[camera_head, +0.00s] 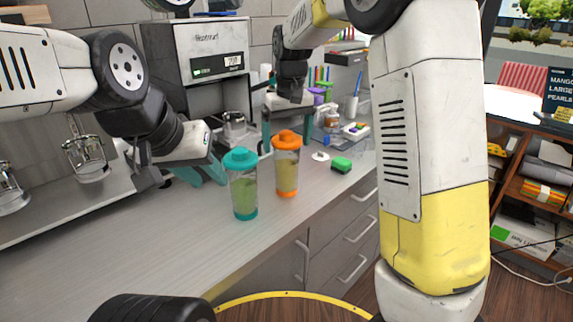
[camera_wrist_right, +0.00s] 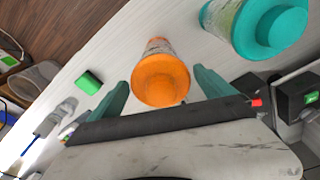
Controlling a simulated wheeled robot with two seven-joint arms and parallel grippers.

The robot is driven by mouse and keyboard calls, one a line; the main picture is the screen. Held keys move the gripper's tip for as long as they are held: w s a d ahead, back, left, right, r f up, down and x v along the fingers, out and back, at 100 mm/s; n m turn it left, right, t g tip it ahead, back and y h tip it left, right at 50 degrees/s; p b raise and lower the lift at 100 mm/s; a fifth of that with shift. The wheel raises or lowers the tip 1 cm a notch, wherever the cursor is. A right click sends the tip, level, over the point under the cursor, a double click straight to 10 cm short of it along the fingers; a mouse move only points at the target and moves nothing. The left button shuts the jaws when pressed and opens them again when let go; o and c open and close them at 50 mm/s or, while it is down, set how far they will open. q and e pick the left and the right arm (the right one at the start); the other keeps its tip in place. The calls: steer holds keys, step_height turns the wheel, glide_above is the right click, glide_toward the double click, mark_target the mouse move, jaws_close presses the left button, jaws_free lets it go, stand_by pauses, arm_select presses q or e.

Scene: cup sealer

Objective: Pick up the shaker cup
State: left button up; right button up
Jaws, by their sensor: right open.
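Two shaker cups stand upright on the counter. One has an orange lid (camera_head: 287,165), the other a teal lid (camera_head: 243,185). My right gripper (camera_head: 286,137) is open and points down over the orange-lidded cup. In the right wrist view, this cup (camera_wrist_right: 160,76) shows between the two teal fingers, with gaps at both sides. The teal-lidded cup (camera_wrist_right: 258,24) is at the upper right there, outside the fingers. My left gripper (camera_head: 211,178) looks open and empty, with its fingers just left of the teal-lidded cup. Whether they touch it is unclear.
A green block (camera_head: 341,165) and a small white item (camera_head: 320,156) lie right of the cups. The sealing machine (camera_head: 211,65) stands behind. Glass cups (camera_head: 86,158) hang at the left. The counter's front left (camera_head: 130,243) is clear.

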mark_target(287, 169)
steer(key=shift+w+a+f, duration=0.1)
steer(key=shift+f, duration=1.4)
steer(key=c, duration=1.9)
jaws_close()
steer(key=shift+r, duration=0.15)
